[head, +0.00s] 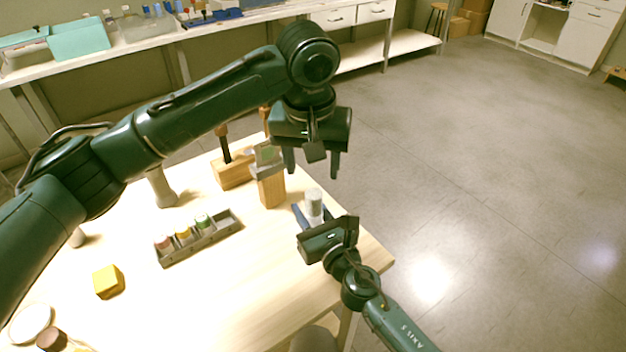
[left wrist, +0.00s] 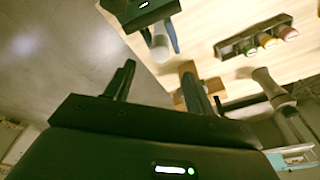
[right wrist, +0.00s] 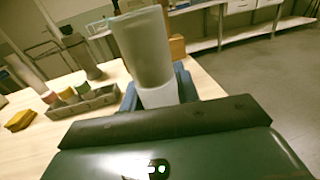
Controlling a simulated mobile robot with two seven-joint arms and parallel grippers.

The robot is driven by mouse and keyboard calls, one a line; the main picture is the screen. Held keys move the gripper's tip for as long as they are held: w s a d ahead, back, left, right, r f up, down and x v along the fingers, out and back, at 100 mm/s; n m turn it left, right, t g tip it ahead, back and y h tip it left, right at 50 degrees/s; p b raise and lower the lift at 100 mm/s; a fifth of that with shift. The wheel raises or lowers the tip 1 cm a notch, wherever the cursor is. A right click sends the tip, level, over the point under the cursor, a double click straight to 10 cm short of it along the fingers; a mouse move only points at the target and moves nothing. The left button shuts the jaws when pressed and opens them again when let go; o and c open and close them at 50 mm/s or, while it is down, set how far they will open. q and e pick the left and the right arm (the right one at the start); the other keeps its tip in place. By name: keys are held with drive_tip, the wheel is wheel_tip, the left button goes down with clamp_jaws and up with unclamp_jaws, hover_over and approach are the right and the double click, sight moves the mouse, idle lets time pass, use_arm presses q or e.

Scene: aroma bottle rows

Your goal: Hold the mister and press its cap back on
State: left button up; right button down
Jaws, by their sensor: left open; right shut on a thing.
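The mister (head: 314,203) is a pale upright cylinder near the table's right edge. In the right wrist view its frosted, translucent upper part (right wrist: 142,45) sits above a narrower white part (right wrist: 160,95). I cannot tell if the frosted part is the cap, or whether it is fully seated. My right gripper (head: 316,217) is shut on the mister, its blue fingers on either side of the white part. My left gripper (head: 313,165) is open and empty, pointing down above and apart from the mister. In the left wrist view the mister (left wrist: 160,47) shows beyond my left fingertips.
A grey rack (head: 215,238) with several small coloured bottles stands left of the mister. A wooden block with a grey top (head: 270,188) stands close behind it. A yellow cube (head: 108,282) and a white dish (head: 30,323) lie further left. The table's front middle is clear.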

use_arm(q)
drive_tip(key=shift+s+r, duration=0.15)
drive_tip(key=shift+r, duration=0.75)
use_arm(e)
drive_tip(key=c, duration=1)
unclamp_jaws()
drive_tip(key=shift+o, duration=0.2)
use_arm(q)
drive_tip(key=shift+f+b, duration=0.6)
drive_tip(key=shift+f, duration=0.05)
use_arm(e)
drive_tip(key=v, duration=1.3)
drive_tip(key=shift+s, duration=0.1)
